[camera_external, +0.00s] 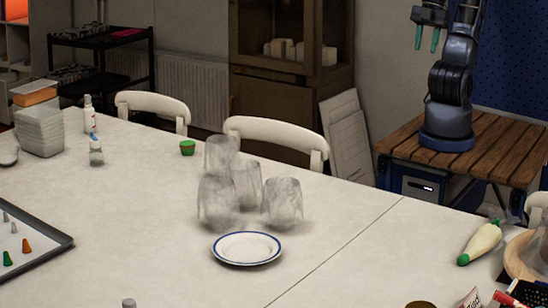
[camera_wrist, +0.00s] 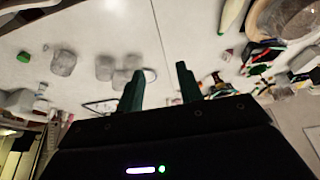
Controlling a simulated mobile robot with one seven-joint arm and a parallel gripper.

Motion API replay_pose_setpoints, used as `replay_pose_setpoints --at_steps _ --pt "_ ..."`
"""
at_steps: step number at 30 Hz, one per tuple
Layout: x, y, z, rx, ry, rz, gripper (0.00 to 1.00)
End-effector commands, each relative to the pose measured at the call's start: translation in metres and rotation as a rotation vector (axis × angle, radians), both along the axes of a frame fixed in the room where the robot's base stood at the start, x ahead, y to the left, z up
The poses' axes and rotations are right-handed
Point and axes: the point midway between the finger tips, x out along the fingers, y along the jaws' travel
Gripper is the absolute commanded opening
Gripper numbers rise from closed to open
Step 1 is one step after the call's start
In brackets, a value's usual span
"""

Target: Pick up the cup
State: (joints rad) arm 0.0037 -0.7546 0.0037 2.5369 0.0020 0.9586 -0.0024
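Several grey, cloudy see-through cups stand close together near the middle of the long table. In the external view they are a back cup (camera_external: 220,150), a left cup (camera_external: 215,202), a middle cup (camera_external: 247,180) and a right cup (camera_external: 283,203). They overlap in this view, so parts are hidden. Some cups also show in the wrist view, one set apart (camera_wrist: 64,63) and others grouped beside it (camera_wrist: 104,67). My gripper (camera_external: 427,40) is raised at the upper right, far from the cups. Its two green fingers are apart with nothing between them, as the wrist view also shows (camera_wrist: 158,77).
A blue-rimmed plate (camera_external: 247,249) lies in front of the cups on the pale table (camera_external: 130,230). White chairs (camera_external: 275,133) line the far side. A white vegetable-like item (camera_external: 481,241) lies at the right. The table's left middle is clear.

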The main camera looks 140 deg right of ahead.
Motion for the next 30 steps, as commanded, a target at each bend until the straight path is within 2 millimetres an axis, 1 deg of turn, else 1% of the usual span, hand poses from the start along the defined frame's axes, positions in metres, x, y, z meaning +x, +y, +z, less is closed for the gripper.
replay_pose_setpoints --at_steps 8,9,14,15,18,26,30 --pt "0.0 0.0 0.0 0.0 0.0 0.0 0.36" --pt "0.0 0.0 0.0 0.0 0.0 0.0 0.44" --pt "0.0 0.0 0.0 0.0 0.0 0.0 0.76" --pt "0.0 0.0 0.0 0.0 0.0 0.0 0.83" --pt "0.0 0.0 0.0 0.0 0.0 0.0 1.0" --pt "0.002 -0.001 0.0 -0.003 0.006 0.003 1.0" --pt "0.012 -0.006 -0.003 -0.032 0.044 0.023 1.0"
